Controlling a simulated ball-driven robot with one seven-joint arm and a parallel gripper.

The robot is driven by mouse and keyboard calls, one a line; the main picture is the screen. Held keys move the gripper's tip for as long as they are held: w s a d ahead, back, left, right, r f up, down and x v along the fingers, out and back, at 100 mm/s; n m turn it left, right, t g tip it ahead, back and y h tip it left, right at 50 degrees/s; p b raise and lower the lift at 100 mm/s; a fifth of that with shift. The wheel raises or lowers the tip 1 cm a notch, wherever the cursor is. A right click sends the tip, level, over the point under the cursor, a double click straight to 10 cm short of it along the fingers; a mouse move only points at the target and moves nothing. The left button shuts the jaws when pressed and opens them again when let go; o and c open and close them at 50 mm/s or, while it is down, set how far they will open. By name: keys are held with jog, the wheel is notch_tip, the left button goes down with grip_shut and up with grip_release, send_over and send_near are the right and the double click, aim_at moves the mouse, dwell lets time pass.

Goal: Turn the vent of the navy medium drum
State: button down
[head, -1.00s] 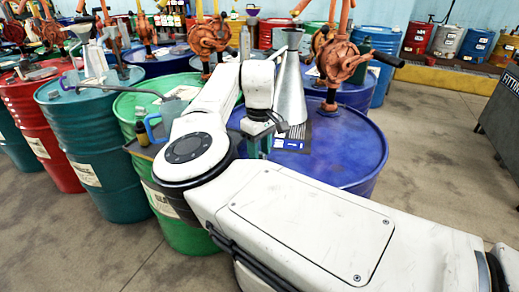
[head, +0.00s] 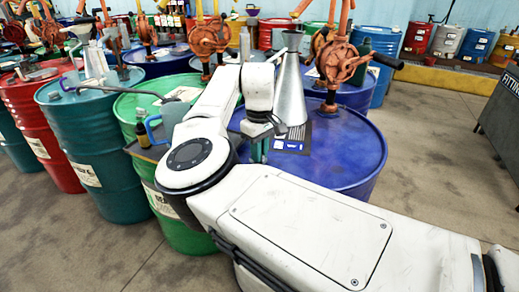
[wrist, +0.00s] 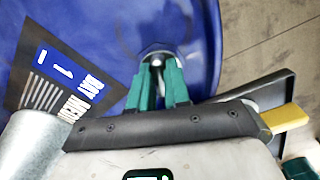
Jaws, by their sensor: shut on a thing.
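The navy medium drum (head: 345,150) stands upright just beyond my arm, its blue top facing up. In the wrist view the same blue drum top (wrist: 205,40) fills most of the upper part. The vent (wrist: 157,60) is a small silvery fitting near the drum's rim. My gripper (wrist: 157,75) has two teal fingers shut on the vent from above. In the head view my gripper (head: 258,148) sits low at the drum's near-left edge, and my arm hides much of it and the vent.
A metal funnel (head: 290,95) stands on the drum top beside a dark label sheet (head: 293,137), close to my gripper. An orange hand pump (head: 335,65) rises behind. A green drum (head: 190,235) and a teal drum (head: 100,150) stand left. Open floor (head: 440,170) lies right.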

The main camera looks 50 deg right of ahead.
jog(key=m+p, duration=0.2)
jog(key=p, duration=0.1)
jog(key=m+p, duration=0.1)
jog(key=shift+a+r+m, duration=0.1)
jog(key=shift+r+m, duration=0.15)
jog(key=shift+m, duration=0.05)
jog(key=m+p, duration=0.3)
jog(key=m, duration=0.1)
jog(key=shift+w+a+m+p, duration=0.1)
jog(key=shift+m+p, duration=0.2)
jog(key=shift+p, duration=0.05)
jog(key=m+p, duration=0.2)
jog(key=m, duration=0.2)
jog(key=shift+w+f, duration=0.1)
jog(key=shift+f, duration=0.05)
jog(key=shift+w+a+m+p, duration=0.15)
jog(key=shift+m+p, duration=0.35)
jog(key=shift+m, duration=2)
jog(key=c, duration=1.1)
grip_release()
notch_tip(320, 180, up, 11)
jog(key=shift+f+b, duration=0.15)
jog(key=shift+b, duration=0.35)
